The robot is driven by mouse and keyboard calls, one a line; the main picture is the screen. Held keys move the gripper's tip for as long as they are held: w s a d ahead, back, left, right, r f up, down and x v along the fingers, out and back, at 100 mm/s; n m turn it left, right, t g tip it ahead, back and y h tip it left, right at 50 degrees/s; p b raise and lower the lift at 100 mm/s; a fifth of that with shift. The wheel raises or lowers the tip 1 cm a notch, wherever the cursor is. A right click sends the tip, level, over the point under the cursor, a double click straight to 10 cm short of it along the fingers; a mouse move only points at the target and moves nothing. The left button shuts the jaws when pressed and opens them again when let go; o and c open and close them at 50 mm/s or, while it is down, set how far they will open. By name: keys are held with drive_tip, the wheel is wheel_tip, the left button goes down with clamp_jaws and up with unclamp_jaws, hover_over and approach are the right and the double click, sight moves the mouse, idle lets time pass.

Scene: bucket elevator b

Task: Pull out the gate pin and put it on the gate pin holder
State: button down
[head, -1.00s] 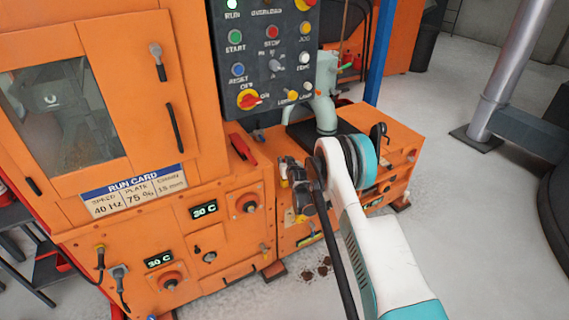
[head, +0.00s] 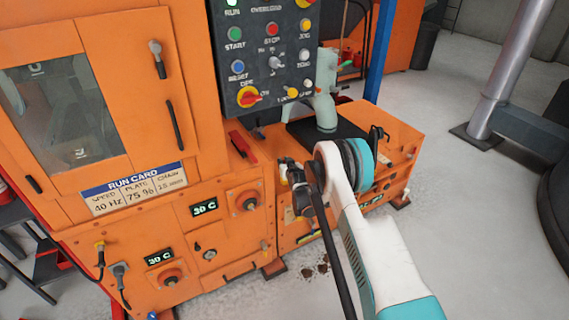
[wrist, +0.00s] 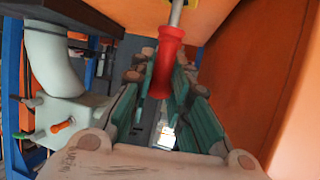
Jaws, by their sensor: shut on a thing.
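A red-handled pin with a metal shaft, which looks like the gate pin (wrist: 168,62), shows in the wrist view. Its shaft runs up out of the top of the picture, and its red grip is between the teal-padded fingers of my gripper (wrist: 160,85), which is shut on it. In the head view my gripper (head: 296,183) is in front of the low orange machine section, partly covered by my own arm. The pin cannot be made out in the head view. I cannot tell which part is the gate pin holder.
The orange cabinet (head: 190,100) stands left of the gripper, with a red handle (head: 243,147) on its ledge and a control panel (head: 268,60) above. A grey-green pipe (head: 325,100) stands behind. Open grey floor (head: 460,230) lies at the right.

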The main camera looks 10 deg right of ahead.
drive_tip(key=shift+f, duration=1.25)
drive_tip(key=c, duration=1.4)
unclamp_jaws()
drive_tip(key=v, duration=1.2)
drive_tip(key=shift+f, duration=0.1)
